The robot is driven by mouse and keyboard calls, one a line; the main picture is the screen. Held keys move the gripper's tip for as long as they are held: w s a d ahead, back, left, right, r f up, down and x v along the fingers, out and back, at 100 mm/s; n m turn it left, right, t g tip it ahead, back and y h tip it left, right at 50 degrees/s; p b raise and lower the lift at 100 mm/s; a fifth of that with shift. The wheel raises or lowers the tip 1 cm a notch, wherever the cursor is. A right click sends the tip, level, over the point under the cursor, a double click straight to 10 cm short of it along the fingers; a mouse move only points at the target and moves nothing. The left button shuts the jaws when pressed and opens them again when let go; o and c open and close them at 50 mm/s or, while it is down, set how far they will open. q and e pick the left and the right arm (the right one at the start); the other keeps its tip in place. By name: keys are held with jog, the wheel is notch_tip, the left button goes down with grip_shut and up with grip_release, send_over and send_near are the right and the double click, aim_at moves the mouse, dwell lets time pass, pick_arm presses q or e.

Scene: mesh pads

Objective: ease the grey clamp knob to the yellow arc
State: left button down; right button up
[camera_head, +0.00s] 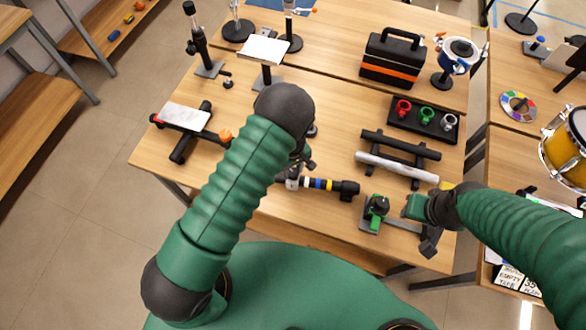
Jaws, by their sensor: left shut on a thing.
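My left gripper (296,174) reaches down behind my forearm to the left end of a banded tube device (345,187). It is shut there on a small grey part, which I take to be the clamp knob (292,183); the fingers and my arm hide most of it. The yellow band (329,185) lies right of the gripper; I cannot tell if this is the yellow arc.
A green clamp with a black knob (378,206) stands on a grey base between my arms. Dark and silver bars (397,166) lie behind it. A black tray (425,118) holds coloured rings. A toolbox (392,60) stands farther back. The table's left front is clear.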

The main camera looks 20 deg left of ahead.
aim_at(293, 171)
pick_arm(q)
jog(key=c, duration=0.9)
grip_release()
jog(key=shift+r, duration=0.1)
jog(key=shift+r, duration=0.3)
notch_tip(293, 171, up, 16)
jog(key=b, duration=0.2)
jog(key=shift+b, duration=0.35)
